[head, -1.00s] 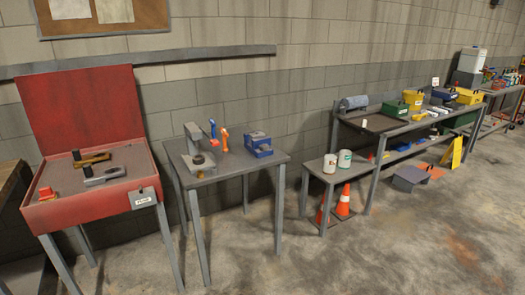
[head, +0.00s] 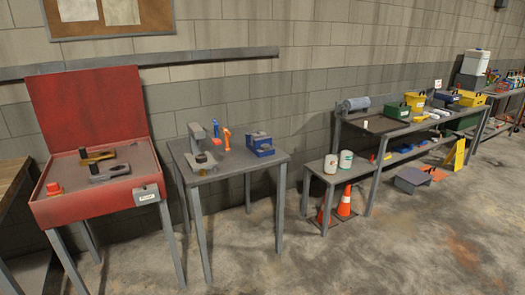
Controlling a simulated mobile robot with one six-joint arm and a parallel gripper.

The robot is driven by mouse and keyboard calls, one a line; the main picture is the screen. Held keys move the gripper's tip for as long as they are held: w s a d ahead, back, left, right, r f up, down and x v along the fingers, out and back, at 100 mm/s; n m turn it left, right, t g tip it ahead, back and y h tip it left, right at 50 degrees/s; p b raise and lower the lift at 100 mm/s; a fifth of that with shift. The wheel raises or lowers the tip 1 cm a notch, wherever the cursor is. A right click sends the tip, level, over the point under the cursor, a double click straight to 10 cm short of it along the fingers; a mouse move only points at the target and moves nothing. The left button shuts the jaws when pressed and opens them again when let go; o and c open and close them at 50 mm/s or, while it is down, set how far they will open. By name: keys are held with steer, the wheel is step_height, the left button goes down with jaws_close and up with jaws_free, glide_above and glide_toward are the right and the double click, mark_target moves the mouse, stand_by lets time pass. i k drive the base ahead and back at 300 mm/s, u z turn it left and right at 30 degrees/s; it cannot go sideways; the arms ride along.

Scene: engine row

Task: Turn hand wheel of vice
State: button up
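A small grey table (head: 240,165) stands against the wall, left of centre in the head view. On its right side sits a blue and grey block-shaped device (head: 259,145) that looks like a vice. On its left side is a grey upright fixture (head: 197,132) with a round dark and brassy part (head: 201,158) low at its front. I cannot tell for certain which part is the hand wheel; it is too small to make out. My gripper is not in view.
A red open case (head: 97,205) on legs stands left of the table. Right of it are a low stand (head: 335,176) with paint cans, orange cones (head: 344,203) beneath, and a long bench (head: 377,124) with bins. The concrete floor (head: 370,255) in front is clear.

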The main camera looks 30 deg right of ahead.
mark_target(264, 147)
steer(key=z, duration=0.05)
steer(key=i, duration=0.95)
